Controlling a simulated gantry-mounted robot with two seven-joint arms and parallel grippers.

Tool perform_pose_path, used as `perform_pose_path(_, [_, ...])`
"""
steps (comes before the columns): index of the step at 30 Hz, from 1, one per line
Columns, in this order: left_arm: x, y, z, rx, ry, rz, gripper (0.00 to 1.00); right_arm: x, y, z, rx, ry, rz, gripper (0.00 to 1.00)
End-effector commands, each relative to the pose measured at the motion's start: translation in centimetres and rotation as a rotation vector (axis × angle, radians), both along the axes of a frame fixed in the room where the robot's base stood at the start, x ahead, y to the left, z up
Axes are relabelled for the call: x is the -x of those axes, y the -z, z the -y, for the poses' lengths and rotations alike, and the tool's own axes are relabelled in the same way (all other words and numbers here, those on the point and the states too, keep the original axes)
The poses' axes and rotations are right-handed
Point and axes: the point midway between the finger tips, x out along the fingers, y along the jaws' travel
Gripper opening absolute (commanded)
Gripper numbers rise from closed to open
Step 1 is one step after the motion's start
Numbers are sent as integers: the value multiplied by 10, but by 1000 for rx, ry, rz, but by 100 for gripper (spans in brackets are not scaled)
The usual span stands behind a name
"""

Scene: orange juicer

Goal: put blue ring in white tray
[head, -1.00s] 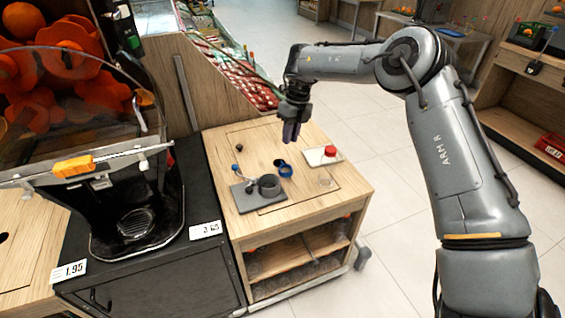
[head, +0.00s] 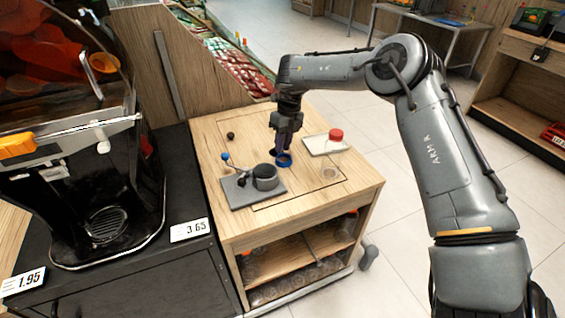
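The blue ring (head: 284,161) is on the wooden counter (head: 300,197), just right of a dark grey cup. My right gripper (head: 281,150) points down with its fingertips right at the ring. The fingers overlap the ring in this view, and I cannot tell whether they are closed on it. The white tray (head: 317,150) lies on the counter to the right of the gripper, with a red-capped item (head: 336,135) at its right part. My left gripper is not in view.
A clear round item (head: 329,173) stands in front of the tray. A dark ball (head: 231,135) lies at the back left. The juicer (head: 105,190) stands at left.

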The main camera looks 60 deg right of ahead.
Motion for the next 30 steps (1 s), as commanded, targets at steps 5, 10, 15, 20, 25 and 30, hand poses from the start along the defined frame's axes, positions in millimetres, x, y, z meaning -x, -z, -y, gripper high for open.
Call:
perform_pose_path(5, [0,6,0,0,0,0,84,-1,9,-2,0,0,0,20])
perform_pose_path(10, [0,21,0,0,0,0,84,-4,26,-5,0,-1,0,20])
perform_pose_path(15, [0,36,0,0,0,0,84,-7,47,-9,-1,0,0,20])
perform_pose_path(20, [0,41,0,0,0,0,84,-8,55,-11,0,0,0,20])
perform_pose_path(25, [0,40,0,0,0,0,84,-8,54,-12,0,0,1,20])
perform_pose_path(30, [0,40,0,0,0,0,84,-8,54,-11,0,0,0,0])
